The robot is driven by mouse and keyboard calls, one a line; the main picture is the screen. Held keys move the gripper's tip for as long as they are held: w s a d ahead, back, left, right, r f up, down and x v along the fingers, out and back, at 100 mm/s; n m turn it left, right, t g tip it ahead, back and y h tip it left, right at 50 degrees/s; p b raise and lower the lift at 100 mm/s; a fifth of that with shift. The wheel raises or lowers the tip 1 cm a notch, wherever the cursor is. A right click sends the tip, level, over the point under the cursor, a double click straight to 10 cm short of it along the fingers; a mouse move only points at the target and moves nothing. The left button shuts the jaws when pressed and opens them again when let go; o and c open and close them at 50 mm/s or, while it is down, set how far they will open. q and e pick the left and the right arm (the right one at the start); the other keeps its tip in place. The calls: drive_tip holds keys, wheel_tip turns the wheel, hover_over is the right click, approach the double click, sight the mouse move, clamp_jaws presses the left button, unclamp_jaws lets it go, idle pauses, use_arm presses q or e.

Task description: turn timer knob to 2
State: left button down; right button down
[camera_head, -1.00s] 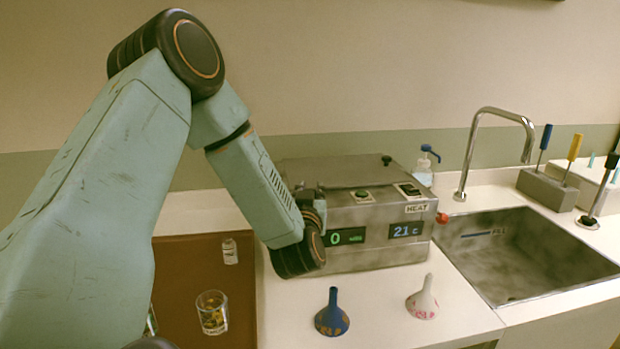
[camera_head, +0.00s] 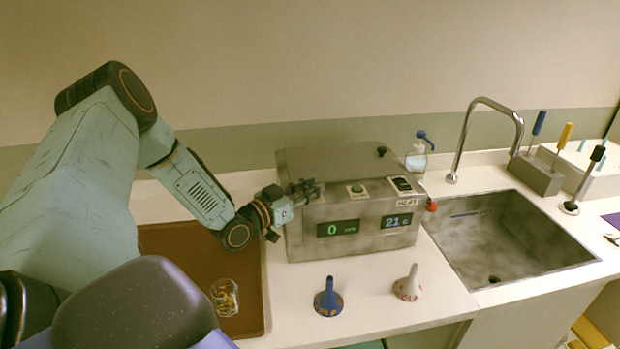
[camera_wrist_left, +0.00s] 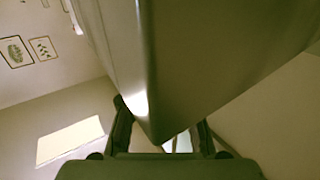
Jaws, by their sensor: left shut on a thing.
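The metal machine (camera_head: 350,255) stands on the counter. Its green display (camera_head: 338,228) reads 0 min, and a second display (camera_head: 397,220) reads 21 C. A red knob (camera_head: 431,206) sticks out on its right side; no timer knob shows clearly. My left gripper (camera_head: 288,210) is at the machine's left front corner, one dark finger near its top edge and one lower. In the left wrist view a metal corner (camera_wrist_left: 160,90) lies between the two fingers (camera_wrist_left: 163,132). The grip looks to be on that corner; a knob there could be hidden. My right gripper is out of view.
A glass (camera_head: 225,297) sits on the brown tray (camera_head: 185,262). The sink (camera_head: 510,240) and faucet (camera_head: 483,110) are at right. A pump bottle (camera_head: 417,157) stands behind.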

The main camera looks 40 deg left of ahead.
use_arm(q)
drive_tip(key=shift+m+g+h+p, duration=0.2)
drive_tip(key=shift+m+g+h, duration=0.15)
drive_tip(key=shift+m+h, duration=0.75)
drive_tip(key=shift+m+g+h+p, duration=0.15)
drive_tip(key=shift+m+g+h, duration=0.35)
drive_tip(key=shift+h, duration=1)
drive_tip(key=shift+m+h, duration=0.3)
drive_tip(key=c, duration=1.1)
unclamp_jaws()
drive_tip(key=shift+o, duration=0.2)
drive_tip(key=shift+s+a, duration=0.25)
drive_tip(key=shift+s, duration=0.2)
drive_tip(key=v, duration=0.4)
drive_tip(key=shift+s+a+r, duration=0.15)
drive_tip(key=shift+s, duration=0.2)
drive_tip(key=shift+v, duration=0.9)
